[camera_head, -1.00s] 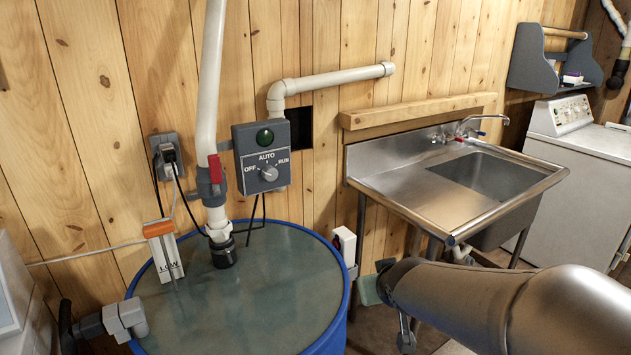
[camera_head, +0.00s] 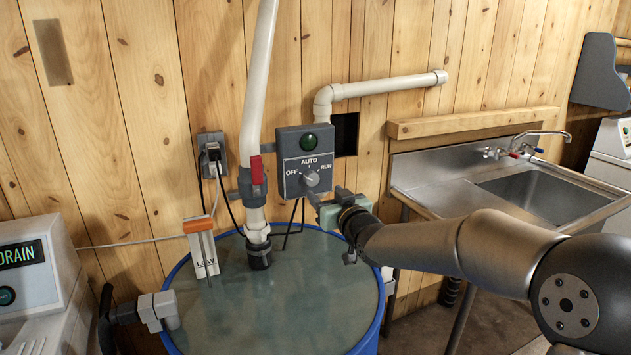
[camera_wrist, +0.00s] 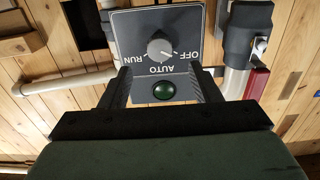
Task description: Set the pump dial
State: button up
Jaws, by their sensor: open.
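The pump dial (camera_head: 312,178) is a round grey knob on a dark grey control box (camera_head: 291,141) marked OFF, AUTO and RUN. A dark green lamp (camera_head: 308,142) sits above it. In the wrist view the box is upside down and the dial (camera_wrist: 160,48) shows clearly; its pointer seems to lie toward OFF, though small. My gripper (camera_head: 318,203) is just below and right of the dial in the head view. In the wrist view my gripper (camera_wrist: 163,76) is open, its two dark fingers spread, with the dial beyond and between their lines, apparently untouched.
A white pipe (camera_head: 259,90) with a red-handled valve (camera_head: 257,170) stands left of the box. An outlet (camera_head: 212,152) with cords is left; a steel sink (camera_head: 440,190) is right.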

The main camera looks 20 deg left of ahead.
aim_at(313, 181)
jog(key=p+x, duration=0.1)
jog(key=x, duration=0.6)
jog(key=shift+w+a, duration=0.15)
jog(key=shift+w, duration=0.05)
jog(key=c, duration=1)
